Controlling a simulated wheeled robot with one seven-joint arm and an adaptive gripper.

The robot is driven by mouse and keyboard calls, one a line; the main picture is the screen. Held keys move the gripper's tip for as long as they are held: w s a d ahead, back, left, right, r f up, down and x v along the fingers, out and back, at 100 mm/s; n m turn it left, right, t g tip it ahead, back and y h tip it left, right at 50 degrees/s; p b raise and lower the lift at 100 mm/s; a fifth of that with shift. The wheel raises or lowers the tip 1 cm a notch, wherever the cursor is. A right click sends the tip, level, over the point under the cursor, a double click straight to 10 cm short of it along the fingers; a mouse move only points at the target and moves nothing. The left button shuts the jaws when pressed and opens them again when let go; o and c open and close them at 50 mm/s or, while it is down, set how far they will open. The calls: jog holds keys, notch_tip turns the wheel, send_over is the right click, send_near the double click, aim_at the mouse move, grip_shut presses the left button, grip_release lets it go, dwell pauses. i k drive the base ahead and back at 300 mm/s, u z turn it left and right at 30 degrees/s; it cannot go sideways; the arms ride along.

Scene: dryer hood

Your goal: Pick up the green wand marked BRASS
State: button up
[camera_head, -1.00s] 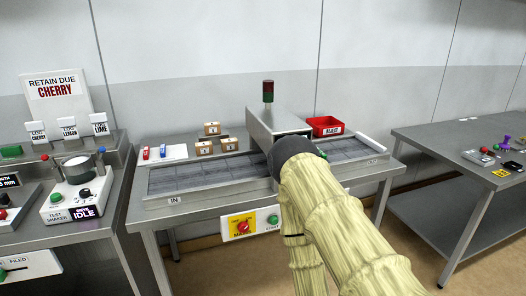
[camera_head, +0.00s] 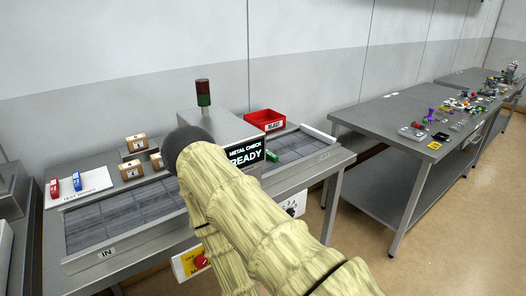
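A small green object (camera_head: 271,155) lies on the outfeed side of the metal check machine (camera_head: 205,123), just right of its READY display. It is partly hidden and no marking is legible, so I cannot tell whether it is the BRASS wand. A red wand (camera_head: 54,188) and a blue wand (camera_head: 77,182) stand on the white test wand tray (camera_head: 97,184) at the left. My arm, in a pale sleeve, crosses the middle of the view and covers part of the machine. My gripper is not in view.
Small cardboard boxes (camera_head: 132,172) stand behind the infeed belt (camera_head: 122,214). A red reject bin (camera_head: 265,120) sits behind the outfeed. A steel table (camera_head: 385,118) with several small items is at the right.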

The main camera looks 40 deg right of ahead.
aim_at(271, 156)
jog(key=z, duration=1.2)
